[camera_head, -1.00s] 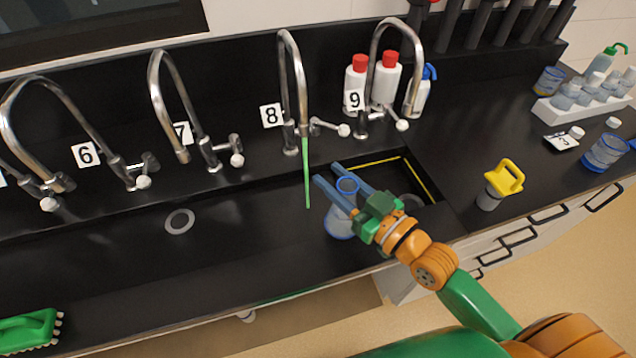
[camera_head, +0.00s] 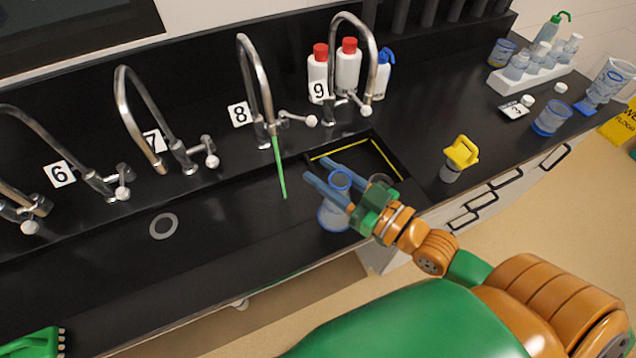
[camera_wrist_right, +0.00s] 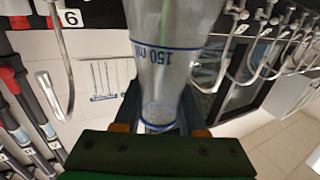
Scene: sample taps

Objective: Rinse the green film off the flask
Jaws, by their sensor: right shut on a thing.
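A clear flask (camera_head: 333,217) with a blue rim stands out over the right part of the dark sink (camera_head: 225,215). My right gripper (camera_head: 329,188) is shut on its narrow neck. In the right wrist view the flask (camera_wrist_right: 170,55) is close up, with a blue 150 ml mark and its narrow part between my fingers. I cannot make out green film on the flask in either view. A thin green stream (camera_head: 279,165) comes down from tap 8 (camera_head: 258,80), to the left of the flask and apart from it.
Taps 6 (camera_head: 100,182), 7 (camera_head: 135,110) and 9 (camera_head: 350,50) line the back. Red-capped bottles (camera_head: 347,65) stand behind tap 9. A yellow-topped item (camera_head: 461,153) and a white bottle rack (camera_head: 532,78) are on the right counter.

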